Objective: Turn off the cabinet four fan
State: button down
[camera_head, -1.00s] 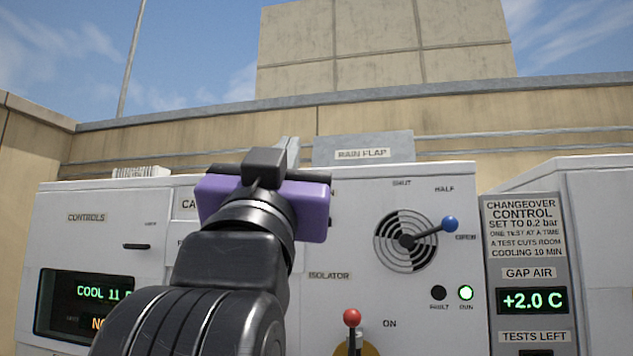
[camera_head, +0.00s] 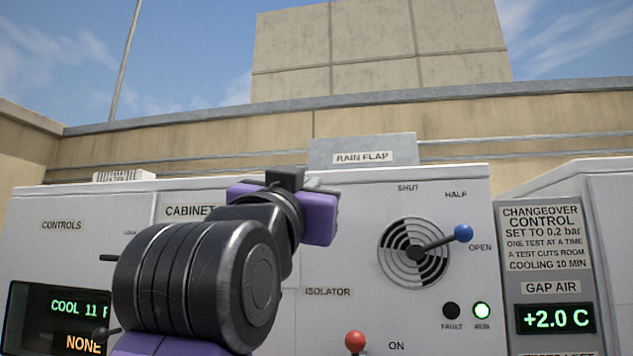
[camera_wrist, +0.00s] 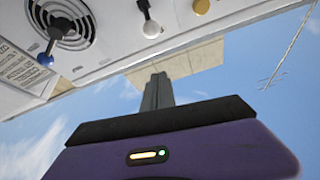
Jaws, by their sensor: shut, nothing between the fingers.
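A white cabinet front (camera_head: 345,230) carries a partly hidden label reading "CABINET"; its number is covered by my arm. A round slotted grille (camera_head: 400,268) has a lever with a blue knob (camera_head: 463,233), pointing near "OPEN". An "ISOLATOR" label (camera_head: 328,292) sits above a red-knobbed lever (camera_head: 355,342), cut off by the bottom edge, with "ON" at its right. My gripper's fingers (camera_wrist: 157,90) are shut and empty in the wrist view. In the head view its purple body hides them.
A control display (camera_head: 75,325) reads "COOL" and "NONE" at left. A grey changeover panel (camera_head: 550,290) at right reads "+2.0 C". A "RAIN FLAP" plate (camera_head: 362,152) stands on the cabinet top. The wrist view also shows a white knob (camera_wrist: 152,29) and a yellow knob (camera_wrist: 201,6).

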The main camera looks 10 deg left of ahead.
jog(key=a+p+x, duration=0.1)
jog(key=p+x, duration=0.2)
jog(key=x, duration=0.5)
jog(key=shift+w+d+f+p, duration=0.1)
jog(key=shift+w+f+p, duration=0.15)
jog(key=shift+f, duration=0.35)
jog(key=shift+w+d+f+p, duration=0.1)
jog(key=shift+w+f+p, duration=0.1)
jog(key=shift+f+p, duration=0.3)
jog(key=shift+w+d+f+p, duration=0.1)
jog(key=shift+w+f+p, duration=0.1)
jog(key=shift+f, duration=0.45)
jog(key=shift+f+b, duration=0.2)
jog(key=shift+b, duration=0.25)
jog(key=shift+s+f+t+b, duration=0.1)
jog(key=shift+t+b, duration=0.2)
jog(key=shift+b, duration=0.35)
